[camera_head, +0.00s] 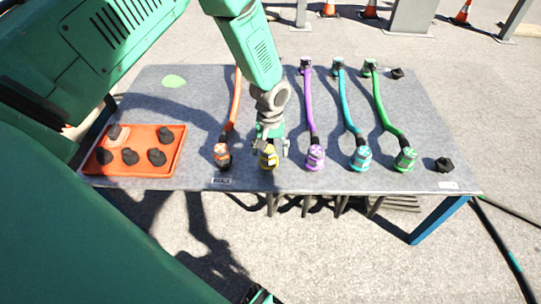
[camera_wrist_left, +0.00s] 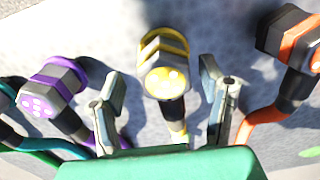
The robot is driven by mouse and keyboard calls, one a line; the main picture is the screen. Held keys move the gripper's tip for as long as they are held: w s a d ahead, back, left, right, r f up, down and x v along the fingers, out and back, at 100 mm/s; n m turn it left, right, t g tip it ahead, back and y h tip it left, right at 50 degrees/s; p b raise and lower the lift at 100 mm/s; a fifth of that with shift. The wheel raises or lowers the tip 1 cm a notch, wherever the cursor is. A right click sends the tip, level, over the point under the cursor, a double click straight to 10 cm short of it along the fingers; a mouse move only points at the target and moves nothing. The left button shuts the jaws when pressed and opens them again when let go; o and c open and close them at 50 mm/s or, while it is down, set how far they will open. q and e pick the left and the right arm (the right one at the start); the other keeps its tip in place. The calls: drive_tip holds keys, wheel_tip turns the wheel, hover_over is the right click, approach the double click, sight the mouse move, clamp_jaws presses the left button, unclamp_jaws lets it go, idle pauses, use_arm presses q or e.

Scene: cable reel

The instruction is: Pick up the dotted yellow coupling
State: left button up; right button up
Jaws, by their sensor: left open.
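The dotted yellow coupling (camera_head: 268,161) lies near the front edge of the grey table, between the orange and purple ones. In the left wrist view the yellow coupling (camera_wrist_left: 165,72) shows its dotted face, with its cable running down toward my gripper's base. My left gripper (camera_head: 271,143) is over it, pointing down. In the left wrist view the fingers of my left gripper (camera_wrist_left: 163,88) are apart, one on each side of the yellow coupling, with gaps showing. Its jaws are open and hold nothing. My right gripper does not show.
The orange coupling (camera_head: 222,155) and purple coupling (camera_head: 315,157) are close neighbours. The teal coupling (camera_head: 360,158) and green coupling (camera_head: 405,159) lie farther right. An orange tray (camera_head: 176,146) with several black caps is at left. A loose black cap (camera_head: 444,165) sits at right.

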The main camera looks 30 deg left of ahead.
use_arm(q)
wheel_tip(320, 180, down, 2)
drive_tip(key=shift+a, duration=0.1)
drive_tip(key=shift+a+f, duration=0.15)
drive_tip(key=shift+f, duration=0.1)
drive_tip(key=shift+a, duration=0.25)
drive_tip(key=shift+d, duration=0.1)
drive_tip(key=c, duration=1.1)
drive_tip(key=shift+d, duration=0.2)
drive_tip(key=shift+c, duration=1.3)
drive_tip(key=shift+r, duration=0.15)
